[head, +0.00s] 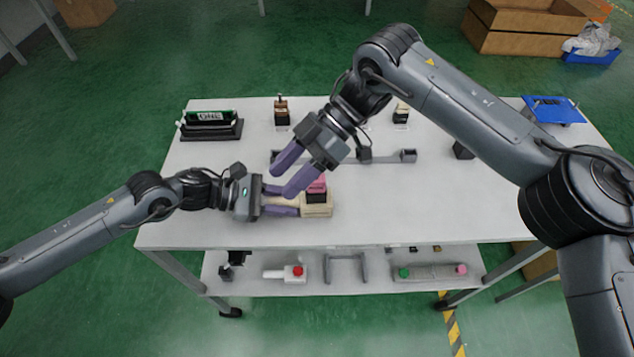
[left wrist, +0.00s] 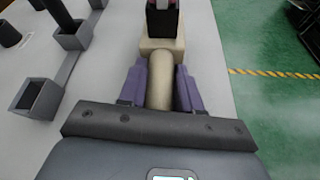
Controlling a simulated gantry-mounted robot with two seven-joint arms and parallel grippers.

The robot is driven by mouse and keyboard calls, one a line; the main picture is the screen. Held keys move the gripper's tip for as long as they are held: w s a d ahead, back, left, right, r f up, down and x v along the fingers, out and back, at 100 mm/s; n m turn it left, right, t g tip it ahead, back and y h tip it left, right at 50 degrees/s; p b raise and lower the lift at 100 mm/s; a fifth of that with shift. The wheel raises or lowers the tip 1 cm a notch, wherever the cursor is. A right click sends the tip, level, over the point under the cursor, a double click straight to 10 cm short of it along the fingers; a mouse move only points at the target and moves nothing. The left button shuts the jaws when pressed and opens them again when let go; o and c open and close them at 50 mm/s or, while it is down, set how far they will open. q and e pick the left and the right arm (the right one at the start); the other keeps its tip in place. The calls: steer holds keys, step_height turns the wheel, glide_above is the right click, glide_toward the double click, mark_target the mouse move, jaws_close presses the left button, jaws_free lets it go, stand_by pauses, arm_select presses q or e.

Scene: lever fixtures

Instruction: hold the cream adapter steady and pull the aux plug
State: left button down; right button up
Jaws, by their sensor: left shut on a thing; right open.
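The cream adapter (head: 318,209) lies near the front left of the white table, a block with a round neck pointing left. My left gripper (head: 283,202) is shut on that neck. In the left wrist view its purple fingers (left wrist: 160,88) sit on both sides of the cream neck (left wrist: 160,60). The aux plug (head: 317,186), black with a pink top, stands on the adapter's block; its lower part also shows in the left wrist view (left wrist: 161,20). My right gripper (head: 287,173) is open, above and left of the plug. Its fingers partly cover the adapter area, and no contact with the plug is visible.
A grey bar fixture with sockets (head: 385,157) lies behind the adapter. A black stand with a sign (head: 210,122) is at the back left, and small dark blocks (head: 282,112) stand along the back. The table's front right is clear.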

steer(key=s+h, duration=0.1)
steer(key=h, duration=0.1)
step_height(320, 180, up, 5)
steer(key=m+t+h, duration=0.4)
steer(key=t+h, duration=0.2)
steer(key=h, duration=0.3)
glide_above(297, 199)
steer(key=d, duration=0.3)
steer(key=shift+d+f, duration=0.2)
steer(key=shift+f, duration=1.6)
steer(key=shift+d+f, duration=0.15)
steer(key=shift+f, duration=1.65)
steer(key=shift+d+f, duration=0.2)
steer(key=shift+f, duration=1.6)
steer(key=shift+w, duration=0.1)
steer(key=c, duration=1)
steer(key=o, duration=1)
